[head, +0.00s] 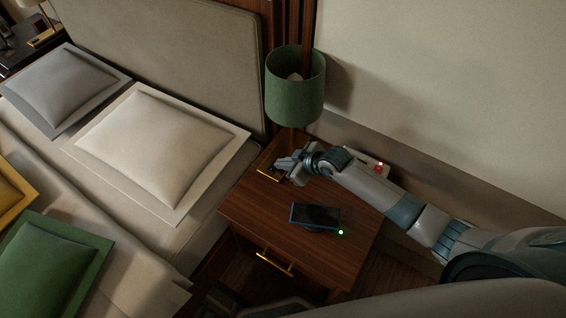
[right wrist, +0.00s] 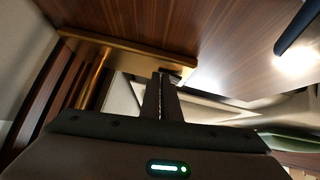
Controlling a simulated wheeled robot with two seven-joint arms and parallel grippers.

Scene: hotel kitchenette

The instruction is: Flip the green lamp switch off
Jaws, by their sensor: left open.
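The green lamp (head: 296,98) stands at the back of the wooden nightstand in the head view. Its shade does not glow and the bulb inside looks unlit. A brass base plate (head: 268,173) lies in front of it, partly hidden by my right gripper (head: 282,164). In the right wrist view, the brass plate (right wrist: 125,54) carries a small dark switch part (right wrist: 176,70). My right gripper's fingers (right wrist: 161,85) are together, their tips at or very near that part; I cannot tell whether they touch. My left gripper is not in view.
A dark phone (head: 316,214) rests on a stand on the nightstand (head: 262,215), beside a green light. A pale box (head: 366,160) with a red light is behind my right forearm. The bed with pillows (head: 150,150) is at left, the wall at right.

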